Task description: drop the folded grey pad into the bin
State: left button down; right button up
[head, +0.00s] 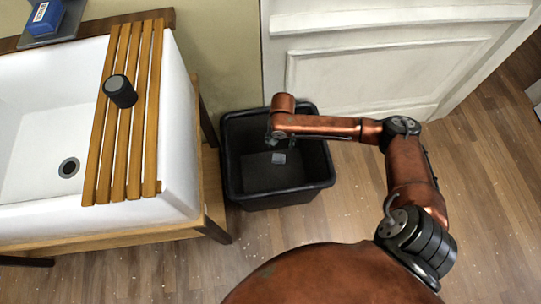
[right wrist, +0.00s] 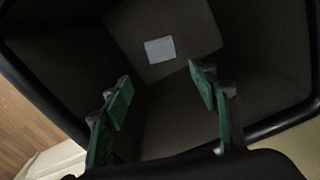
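The folded grey pad (head: 279,157) is a small pale grey square inside the black bin (head: 233,178), and it appears to lie on the bin's floor. In the right wrist view the pad (right wrist: 160,50) shows beyond my fingertips, apart from them. My right gripper (head: 274,137) is over the bin's opening, pointing down. In the right wrist view my right gripper (right wrist: 160,82) has its two green-padded fingers spread wide with nothing between them. My left gripper is out of view.
A white sink (head: 180,130) with a wooden slatted rack (head: 152,110) stands left of the bin. A dark cylinder (head: 120,91) stands on the rack. A blue box (head: 46,17) is at the top left. A white panelled door (head: 370,75) is behind the bin. The wooden floor is clear to the right.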

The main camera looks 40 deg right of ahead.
jog(key=shift+o, duration=0.8)
notch_tip(320, 180, up, 12)
dwell(0.4)
